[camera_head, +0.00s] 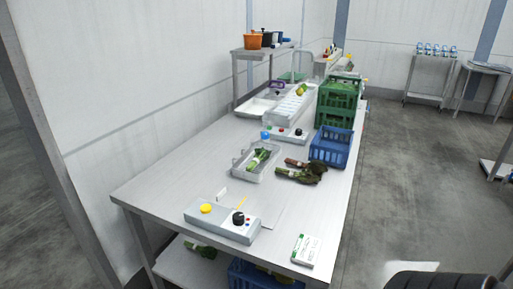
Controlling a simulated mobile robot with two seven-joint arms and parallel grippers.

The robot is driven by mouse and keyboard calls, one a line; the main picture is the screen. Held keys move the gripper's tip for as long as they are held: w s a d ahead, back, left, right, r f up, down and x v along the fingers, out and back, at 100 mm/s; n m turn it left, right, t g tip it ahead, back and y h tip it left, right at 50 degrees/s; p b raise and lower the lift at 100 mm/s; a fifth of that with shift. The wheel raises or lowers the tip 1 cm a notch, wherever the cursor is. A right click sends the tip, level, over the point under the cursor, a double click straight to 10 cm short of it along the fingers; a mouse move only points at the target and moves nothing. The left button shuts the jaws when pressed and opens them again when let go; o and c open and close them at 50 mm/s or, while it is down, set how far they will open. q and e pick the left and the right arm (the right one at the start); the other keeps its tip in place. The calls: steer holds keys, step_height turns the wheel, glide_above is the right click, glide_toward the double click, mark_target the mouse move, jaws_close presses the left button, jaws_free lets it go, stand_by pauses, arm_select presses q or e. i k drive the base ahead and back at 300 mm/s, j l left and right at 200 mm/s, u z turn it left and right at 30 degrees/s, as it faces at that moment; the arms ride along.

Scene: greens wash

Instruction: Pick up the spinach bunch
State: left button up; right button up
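Two dark leafy bunches lie on the metal table beside the blue crate; the nearer bunch (297,176) has pale green stems pointing left, and the farther bunch (312,166) has reddish stems. Their leaves touch or overlap at the right. Another green bunch (259,158) with a pale band lies in a shallow grey tray (240,172) just left of them. I cannot tell for certain which bunch is the spinach; the nearer green-stemmed one looks like it. Neither of my grippers shows in the head view.
The metal table (165,190) has clear room at its left and front. A blue crate (330,148) and stacked green crates (336,105) stand behind the bunches. A control box (222,220) and a white-green carton (306,250) are near the front. Open floor lies right.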

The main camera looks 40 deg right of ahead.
mark_target(261, 154)
steer(key=i+j+z, duration=0.25)
steer(key=z, duration=0.2)
steer(key=i+j+z, duration=0.25)
steer(key=z, duration=0.2)
steer(key=j, duration=0.1)
